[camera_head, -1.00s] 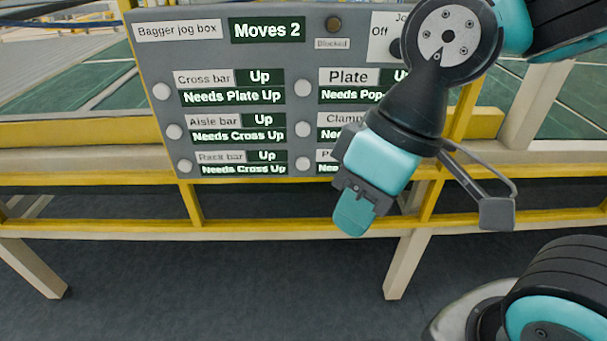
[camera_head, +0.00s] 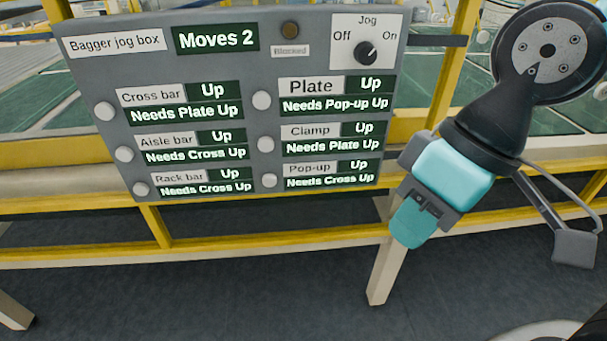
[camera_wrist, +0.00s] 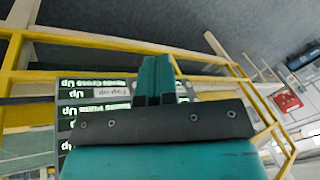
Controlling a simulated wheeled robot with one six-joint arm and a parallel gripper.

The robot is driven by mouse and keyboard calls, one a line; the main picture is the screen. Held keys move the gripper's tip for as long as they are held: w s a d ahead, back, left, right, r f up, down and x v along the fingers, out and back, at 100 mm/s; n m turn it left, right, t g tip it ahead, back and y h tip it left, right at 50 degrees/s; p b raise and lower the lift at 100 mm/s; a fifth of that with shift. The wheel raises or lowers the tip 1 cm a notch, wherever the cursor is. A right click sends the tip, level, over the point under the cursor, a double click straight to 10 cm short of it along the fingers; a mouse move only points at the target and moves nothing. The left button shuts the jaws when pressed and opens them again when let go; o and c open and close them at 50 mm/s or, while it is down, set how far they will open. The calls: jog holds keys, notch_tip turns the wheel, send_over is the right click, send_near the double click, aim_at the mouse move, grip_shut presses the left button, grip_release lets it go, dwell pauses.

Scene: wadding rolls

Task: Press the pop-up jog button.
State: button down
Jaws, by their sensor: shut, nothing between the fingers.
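The pop-up jog button (camera_head: 269,181) is a round pale knob at the lower right of the grey jog box (camera_head: 225,60). It sits left of a "Pop-up" label, an "Up" display and a "Needs Cross Up" display. My gripper (camera_head: 408,228) is shut and empty, to the right of the box's lower right corner and apart from the button in the picture. In the wrist view, my shut gripper fingers (camera_wrist: 155,75) cover part of the jog box (camera_wrist: 68,83), which appears upside down. The button cannot be made out there.
Other round buttons sit beside Cross bar (camera_head: 104,111), Aisle bar (camera_head: 124,154), Rack bar (camera_head: 141,189), Plate (camera_head: 262,100) and Clamp (camera_head: 266,144). The jog knob (camera_head: 366,53) points toward On. The display (camera_head: 216,38) reads "Moves 2". A yellow rail (camera_head: 300,243) runs below the box.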

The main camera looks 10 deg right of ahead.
aim_at(270, 181)
jog(key=shift+f, duration=0.1)
jog(key=w+a+f+m+t+y+b, duration=0.2)
jog(key=w+a+f+t+b, duration=0.2)
jog(key=w+a+f+b, duration=0.1)
jog(key=w+a+f+m+t+y+b, duration=0.2)
jog(key=w+a+f+t+b, duration=0.2)
jog(key=w+f+b, duration=0.3)
jog(key=w+a+f+m+t+y+b, duration=0.1)
jog(key=w+a+f+t+y+b, duration=0.2)
jog(key=w+f, duration=0.7)
jog(key=a+f+t+b, duration=0.1)
jog(key=a+b, duration=0.1)
jog(key=b, duration=0.1)
jog(key=shift+a+f+m, duration=0.2)
jog(key=shift+a+m, duration=0.1)
jog(key=shift+m, duration=0.1)
jog(key=shift+w, duration=0.1)
jog(key=w+p, duration=0.3)
jog(key=w, duration=0.5)
jog(key=shift+w+d+p, duration=0.2)
jog(key=shift+w+p, duration=0.15)
